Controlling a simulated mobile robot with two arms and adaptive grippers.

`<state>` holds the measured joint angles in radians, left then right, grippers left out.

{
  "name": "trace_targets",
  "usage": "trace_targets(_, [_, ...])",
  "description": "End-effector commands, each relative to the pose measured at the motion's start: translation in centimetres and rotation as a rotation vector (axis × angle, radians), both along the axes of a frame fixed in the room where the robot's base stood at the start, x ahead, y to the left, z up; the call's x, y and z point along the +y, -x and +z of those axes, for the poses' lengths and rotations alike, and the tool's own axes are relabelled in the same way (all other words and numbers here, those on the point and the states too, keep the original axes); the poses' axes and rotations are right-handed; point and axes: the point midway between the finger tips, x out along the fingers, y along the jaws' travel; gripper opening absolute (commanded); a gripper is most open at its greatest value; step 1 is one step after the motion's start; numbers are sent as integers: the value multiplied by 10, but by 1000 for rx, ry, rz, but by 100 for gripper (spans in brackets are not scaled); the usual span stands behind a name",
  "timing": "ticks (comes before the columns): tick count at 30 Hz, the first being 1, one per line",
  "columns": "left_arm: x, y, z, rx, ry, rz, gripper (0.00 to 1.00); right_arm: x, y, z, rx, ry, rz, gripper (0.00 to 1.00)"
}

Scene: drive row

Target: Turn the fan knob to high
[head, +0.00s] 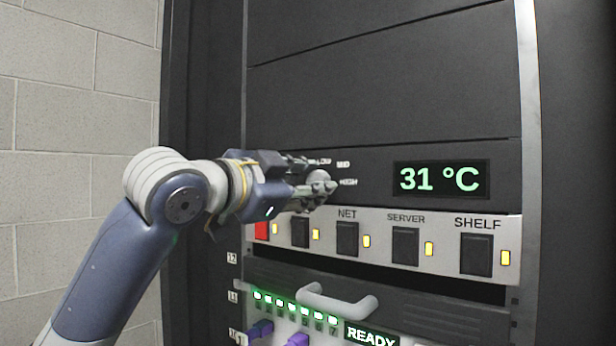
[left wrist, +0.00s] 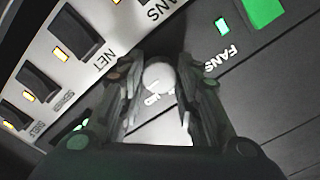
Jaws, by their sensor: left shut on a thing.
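The fan knob (head: 319,177) is a round grey knob on the dark panel left of the temperature display. LOW, MID and HIGH labels stand around it, with HIGH (head: 348,182) to its right. My left gripper (head: 312,183) reaches in from the left and is shut on the knob. In the left wrist view the pale round knob (left wrist: 158,75) sits between the two fingers (left wrist: 160,88). The fingers cover part of the knob and labels, so I cannot tell which setting it points to. My right gripper is out of view.
The display (head: 440,179) reads 31 °C. Below is a light switch strip with NET (head: 347,238), SERVER (head: 405,246) and SHELF (head: 475,254) switches, close under my gripper. A grey handle (head: 337,302) sticks out lower down. A block wall (head: 60,130) stands at left.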

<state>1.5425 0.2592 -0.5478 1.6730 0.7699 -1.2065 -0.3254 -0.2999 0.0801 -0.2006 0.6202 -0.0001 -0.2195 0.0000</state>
Motion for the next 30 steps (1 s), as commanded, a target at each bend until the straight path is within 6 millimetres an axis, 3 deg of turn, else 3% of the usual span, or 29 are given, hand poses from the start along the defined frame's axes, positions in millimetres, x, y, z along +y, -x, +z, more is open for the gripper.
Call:
trace_targets(18, [0, 0, 1, -28, -34, -1, 7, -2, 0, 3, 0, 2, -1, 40])
trace_targets(19, [0, 1, 1, -28, -34, -1, 37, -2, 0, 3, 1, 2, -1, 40])
trace_targets(21, [0, 0, 0, -27, -35, 0, 51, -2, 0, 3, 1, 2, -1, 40])
trace_targets(30, [0, 1, 0, -26, -34, 0, 51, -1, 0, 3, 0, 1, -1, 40])
